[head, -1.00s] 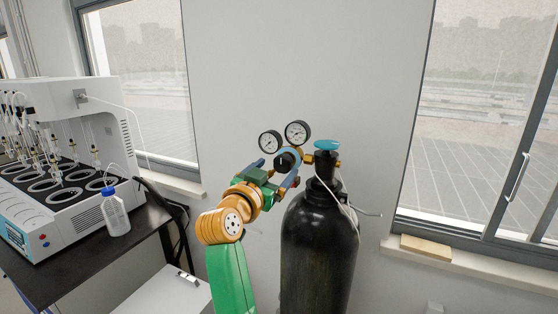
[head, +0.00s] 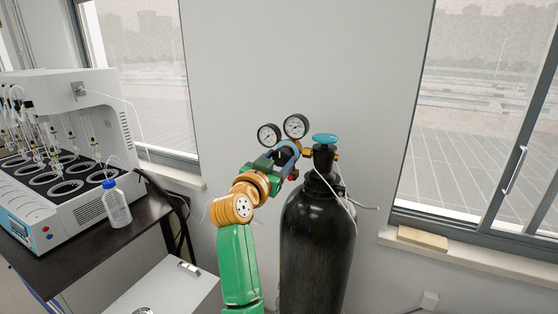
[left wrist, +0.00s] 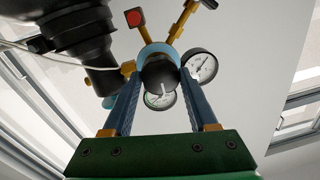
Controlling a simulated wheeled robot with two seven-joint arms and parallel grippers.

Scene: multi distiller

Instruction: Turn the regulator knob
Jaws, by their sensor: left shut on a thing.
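The regulator, with a pale-blue body (left wrist: 151,51) and two round gauges, is mounted at the top of the black gas cylinder (head: 318,240). Its black knob (left wrist: 160,82) faces the left wrist camera and bears a white mark. My left gripper (left wrist: 161,80) has its blue fingers on either side of the knob, shut on it. In the head view my left gripper (head: 285,157) is at the regulator's left side, below the gauges (head: 295,126), and largely hides the knob. My right gripper is not in view.
A blue-topped valve (head: 325,139) crowns the cylinder, with a white tube hanging beside it. The white distiller (head: 85,100) and a bottle (head: 117,205) stand on the dark table at left. Wall and windows lie behind.

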